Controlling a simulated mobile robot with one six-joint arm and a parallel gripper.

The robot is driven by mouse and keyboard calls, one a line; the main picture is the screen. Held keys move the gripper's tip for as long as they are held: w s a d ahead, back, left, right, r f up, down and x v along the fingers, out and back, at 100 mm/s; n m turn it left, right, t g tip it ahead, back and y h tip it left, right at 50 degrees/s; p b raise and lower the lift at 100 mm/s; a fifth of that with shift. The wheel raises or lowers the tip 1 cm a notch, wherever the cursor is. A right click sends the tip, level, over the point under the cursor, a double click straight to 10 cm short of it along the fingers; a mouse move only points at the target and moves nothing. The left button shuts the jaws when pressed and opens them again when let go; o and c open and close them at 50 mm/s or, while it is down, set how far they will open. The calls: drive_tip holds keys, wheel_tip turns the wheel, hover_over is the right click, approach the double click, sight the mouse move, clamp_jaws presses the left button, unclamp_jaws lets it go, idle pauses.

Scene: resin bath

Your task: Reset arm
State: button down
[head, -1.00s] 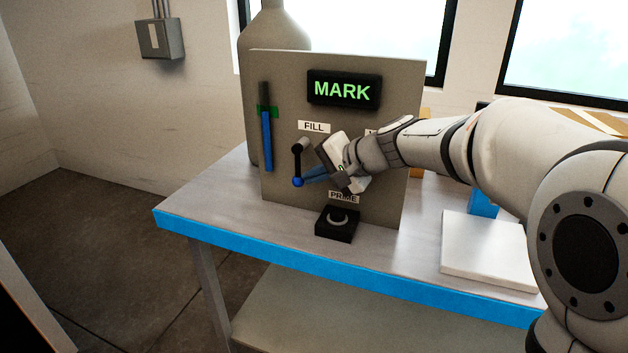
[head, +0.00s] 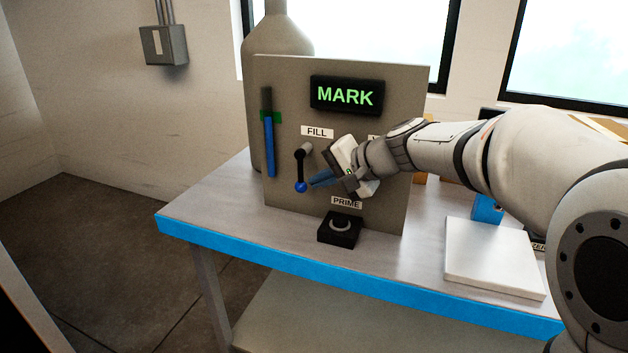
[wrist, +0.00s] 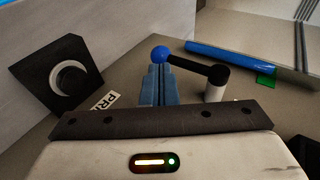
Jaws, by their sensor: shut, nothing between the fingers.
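My gripper (head: 322,180) is in front of the grey panel (head: 280,85), beside the FILL lever. Its blue fingers are closed together and hold nothing; they also show in the wrist view (wrist: 160,86). The lever (head: 300,170) is black with a blue ball end and hangs down. In the wrist view the lever's ball (wrist: 161,54) appears right at the fingertips; I cannot tell whether they touch. The display (head: 346,95) reads MARK in green. The gauge (head: 269,145) is filled blue up to about its green mark. My wrist hides part of a label at the panel's right.
The black PRIME button box (head: 340,229) stands at the panel's foot. A white slab (head: 493,262) lies on the table (head: 200,205) at right. A large grey bottle (head: 276,35) stands behind the panel. The table's left part is clear.

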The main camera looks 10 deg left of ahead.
drive_tip(key=s+d+r+n+g+h+p, duration=0.1)
drive_tip(key=s+d+r+h+p, duration=0.1)
drive_tip(key=s+d+h+p, duration=0.3)
drive_tip(key=s+d+r+n+g+h+p, duration=0.1)
drive_tip(key=s+d+h+p, duration=0.4)
drive_tip(key=s+d+p, duration=0.8)
drive_tip(key=s+d+r+n, duration=0.1)
drive_tip(key=s+d, duration=0.5)
drive_tip(key=shift+d+r, duration=0.25)
drive_tip(key=shift+r, duration=0.1)
drive_tip(key=c, duration=2.2)
unclamp_jaws()
